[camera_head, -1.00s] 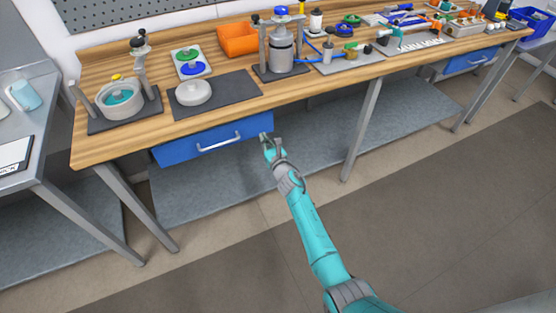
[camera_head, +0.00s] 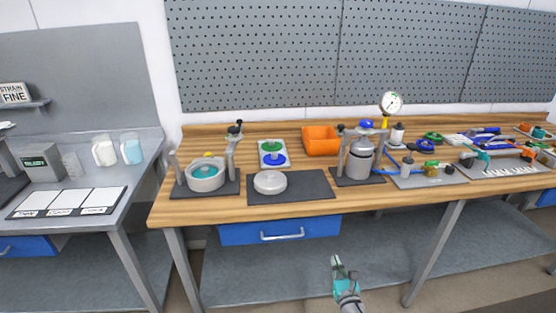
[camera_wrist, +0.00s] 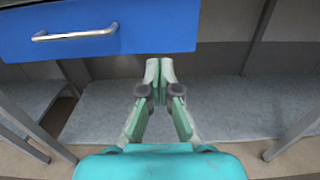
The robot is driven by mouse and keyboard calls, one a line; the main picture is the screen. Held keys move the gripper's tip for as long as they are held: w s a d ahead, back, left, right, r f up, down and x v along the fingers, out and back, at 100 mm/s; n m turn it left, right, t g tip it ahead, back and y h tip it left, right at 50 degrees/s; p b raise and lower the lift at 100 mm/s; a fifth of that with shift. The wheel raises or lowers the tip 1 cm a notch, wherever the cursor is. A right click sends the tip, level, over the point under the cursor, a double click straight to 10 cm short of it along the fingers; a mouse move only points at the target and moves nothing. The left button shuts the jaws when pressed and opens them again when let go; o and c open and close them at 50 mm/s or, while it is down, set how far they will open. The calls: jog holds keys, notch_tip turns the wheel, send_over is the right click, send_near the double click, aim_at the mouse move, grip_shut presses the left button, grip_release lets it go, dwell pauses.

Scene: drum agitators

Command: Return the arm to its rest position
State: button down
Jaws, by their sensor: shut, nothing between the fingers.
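My gripper (camera_head: 343,273) is low in the head view, in front of the workbench and below its top. It also shows in the wrist view (camera_wrist: 159,68), with its two fingertips together and nothing between them. Most of my arm is out of the head view. The blue drawer (camera_head: 280,230) under the bench is shut. In the wrist view the drawer (camera_wrist: 110,28) and its handle lie up and left of the fingertips, apart from them.
A grey lower shelf (camera_head: 270,277) runs beneath. A grey side table (camera_head: 85,229) stands left.

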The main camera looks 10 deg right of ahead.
jog(key=s+a+f+m, duration=0.15)
jog(key=s+m, duration=0.35)
jog(key=s, duration=0.5)
jog(key=s+a+f+m+g, duration=0.1)
jog(key=s+a+m, duration=0.2)
jog(key=s+m, duration=0.5)
jog(key=s+a+f+m, duration=0.1)
jog(key=s+a+m, duration=0.15)
jog(key=s, duration=0.95)
jog(key=s+r+m+g, duration=0.1)
jog(key=s+r+m, duration=0.7)
jog(key=s+m, duration=0.2)
jog(key=s+r+m+g, duration=0.1)
jog(key=s+r+m, duration=0.6)
jog(key=s, duration=0.8)
jog(key=a+m, duration=0.1)
jog(key=m, duration=0.2)
jog(key=shift+s+r, duration=0.3)
jog(key=shift+r, duration=0.1)
